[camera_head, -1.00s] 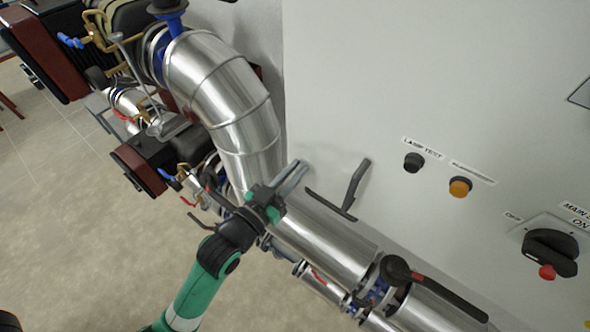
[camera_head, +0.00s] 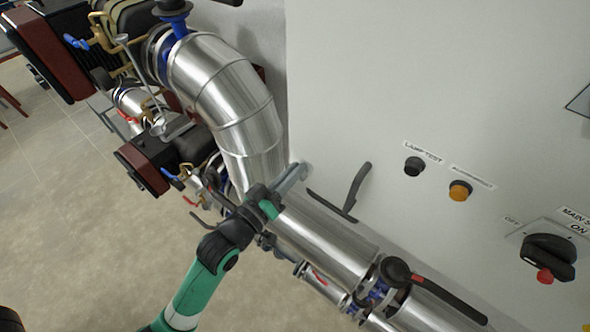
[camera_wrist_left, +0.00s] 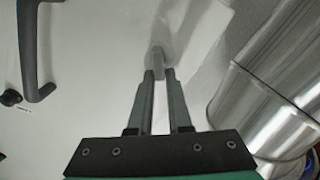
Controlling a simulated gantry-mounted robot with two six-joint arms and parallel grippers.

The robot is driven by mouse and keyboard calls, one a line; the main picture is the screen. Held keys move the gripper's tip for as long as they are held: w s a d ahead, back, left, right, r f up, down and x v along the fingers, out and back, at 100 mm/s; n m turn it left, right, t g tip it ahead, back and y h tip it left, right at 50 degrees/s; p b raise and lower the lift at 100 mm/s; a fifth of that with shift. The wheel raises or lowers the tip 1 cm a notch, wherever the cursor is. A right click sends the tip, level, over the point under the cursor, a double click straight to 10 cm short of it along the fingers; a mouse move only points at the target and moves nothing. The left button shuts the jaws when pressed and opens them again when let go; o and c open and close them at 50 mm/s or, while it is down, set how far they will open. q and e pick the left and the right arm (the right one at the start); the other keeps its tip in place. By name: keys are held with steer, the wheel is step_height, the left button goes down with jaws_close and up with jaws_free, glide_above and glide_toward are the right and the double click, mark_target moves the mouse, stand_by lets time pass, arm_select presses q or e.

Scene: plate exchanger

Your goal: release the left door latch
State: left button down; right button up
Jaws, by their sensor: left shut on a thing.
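The left door latch is a small grey piece on the pale cabinet door, seen in the left wrist view (camera_wrist_left: 157,58) right between my fingertips. My left gripper (camera_wrist_left: 158,74) is shut on it, with its two grey fingers on either side. In the head view my left gripper (camera_head: 298,170) reaches the lower left edge of the cabinet door (camera_head: 420,85), and the fingers largely hide the latch. My right gripper is not in view.
A dark door handle (camera_head: 355,190) stands out right of the gripper. A thick silver pipe (camera_head: 225,95) bends close by on the left, and a black-and-red valve lever (camera_head: 440,290) lies below. Lamp-test buttons (camera_head: 414,166) and a main switch (camera_head: 548,255) are further right.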

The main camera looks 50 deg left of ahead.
arm_select(q)
steer(key=n, duration=0.4)
steer(key=n+p, duration=0.1)
steer(key=n, duration=0.1)
steer(key=shift+a+f, duration=0.35)
steer(key=n, duration=0.2)
steer(key=n+p, duration=0.1)
steer(key=n, duration=0.2)
steer(key=shift+s+f, duration=0.1)
steer(key=shift+f, duration=0.3)
steer(key=shift+n, duration=0.3)
steer(key=c, duration=0.8)
jaws_free()
steer(key=shift+c, duration=0.2)
